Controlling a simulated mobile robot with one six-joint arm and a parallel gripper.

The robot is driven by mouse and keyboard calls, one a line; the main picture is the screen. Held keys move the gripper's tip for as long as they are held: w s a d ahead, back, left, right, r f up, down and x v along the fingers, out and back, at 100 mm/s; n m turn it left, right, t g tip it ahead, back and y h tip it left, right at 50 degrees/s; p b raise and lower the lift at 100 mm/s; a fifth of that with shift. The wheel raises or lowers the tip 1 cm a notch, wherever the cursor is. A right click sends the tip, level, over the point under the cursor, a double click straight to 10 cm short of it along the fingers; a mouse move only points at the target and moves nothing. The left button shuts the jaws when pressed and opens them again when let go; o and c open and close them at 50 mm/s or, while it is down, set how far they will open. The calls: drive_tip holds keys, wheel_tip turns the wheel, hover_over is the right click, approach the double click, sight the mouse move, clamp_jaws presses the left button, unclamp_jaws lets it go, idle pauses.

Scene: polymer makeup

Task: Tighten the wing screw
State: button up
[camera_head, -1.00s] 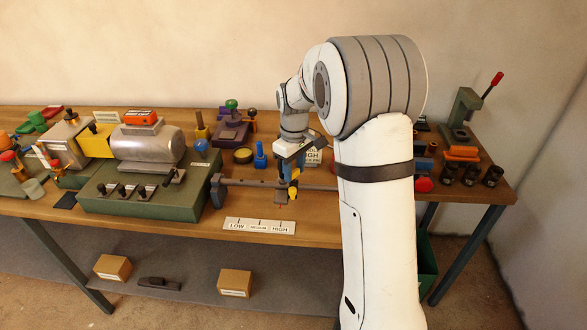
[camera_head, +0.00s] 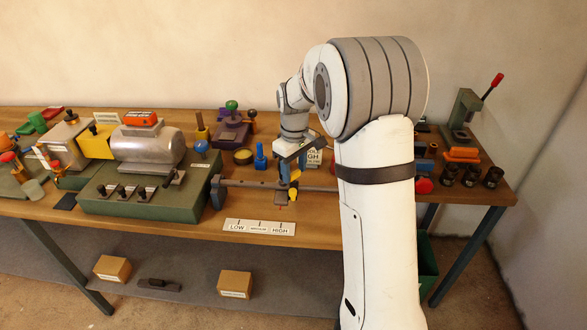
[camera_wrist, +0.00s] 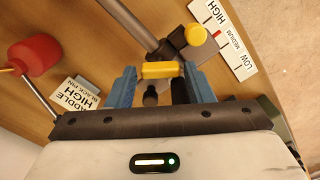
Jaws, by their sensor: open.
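A yellow wing-shaped bar, which looks like the wing screw (camera_wrist: 160,70), lies between the two blue fingers of my gripper (camera_wrist: 161,84) in the wrist view. The fingers stand on either side of its ends; I cannot tell whether they touch it. A round yellow knob (camera_wrist: 196,34) sits just beyond it on a dark slider block, on a grey rail (camera_wrist: 130,22). In the head view, my gripper (camera_head: 290,176) points down over the rail, with the yellow knob (camera_head: 293,194) at its front. The screw's shaft is mostly hidden.
A LOW-MEDIUM-HIGH label (camera_head: 259,227) lies in front of the rail. A green machine base with a metal cylinder (camera_head: 148,146) stands left. A blue post (camera_head: 260,157) stands behind the rail. A red round part (camera_wrist: 34,58) and a small sign (camera_wrist: 76,95) are beside my gripper.

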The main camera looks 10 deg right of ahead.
sight(294, 172)
wheel_tip(294, 172, up, 8)
drive_tip(key=shift+f, duration=0.15)
idle(0.3)
